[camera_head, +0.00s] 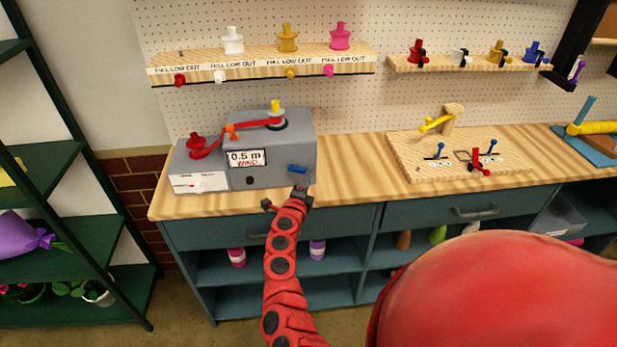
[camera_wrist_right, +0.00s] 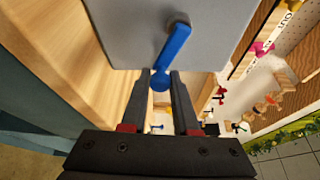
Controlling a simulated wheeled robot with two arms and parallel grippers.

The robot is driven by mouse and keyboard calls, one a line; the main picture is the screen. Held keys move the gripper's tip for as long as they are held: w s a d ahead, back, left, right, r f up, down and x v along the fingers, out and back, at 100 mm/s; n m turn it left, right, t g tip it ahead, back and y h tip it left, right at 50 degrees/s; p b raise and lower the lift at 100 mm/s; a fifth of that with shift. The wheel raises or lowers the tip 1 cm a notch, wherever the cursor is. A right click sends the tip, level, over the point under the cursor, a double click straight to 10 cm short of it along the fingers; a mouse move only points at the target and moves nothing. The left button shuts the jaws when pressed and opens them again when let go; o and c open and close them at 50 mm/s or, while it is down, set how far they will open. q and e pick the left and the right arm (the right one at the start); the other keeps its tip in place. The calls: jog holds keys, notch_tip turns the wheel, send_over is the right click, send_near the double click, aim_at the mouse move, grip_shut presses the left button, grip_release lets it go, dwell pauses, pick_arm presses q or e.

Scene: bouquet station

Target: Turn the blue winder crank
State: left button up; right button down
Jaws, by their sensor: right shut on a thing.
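The blue winder crank (camera_head: 298,169) is on the front of the grey winder box (camera_head: 287,140), near its right edge. In the right wrist view the blue crank (camera_wrist_right: 175,52) slants from its pivot on the grey face down to a rounded knob end. My right gripper (camera_head: 299,191) is at the crank in front of the box. In the wrist view my right gripper (camera_wrist_right: 160,80) has its two dark fingers on either side of the knob end, shut on it. My left gripper is not in view.
The box stands on a wooden counter (camera_head: 349,172) above teal drawers.

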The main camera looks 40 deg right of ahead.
dwell(0.3)
jog(key=c, duration=0.7)
grip_release()
jog(key=b+v, duration=0.3)
jog(key=v, duration=1.4)
jog(key=shift+a+b, duration=0.25)
jog(key=shift+b, duration=0.05)
jog(key=shift+s, duration=0.15)
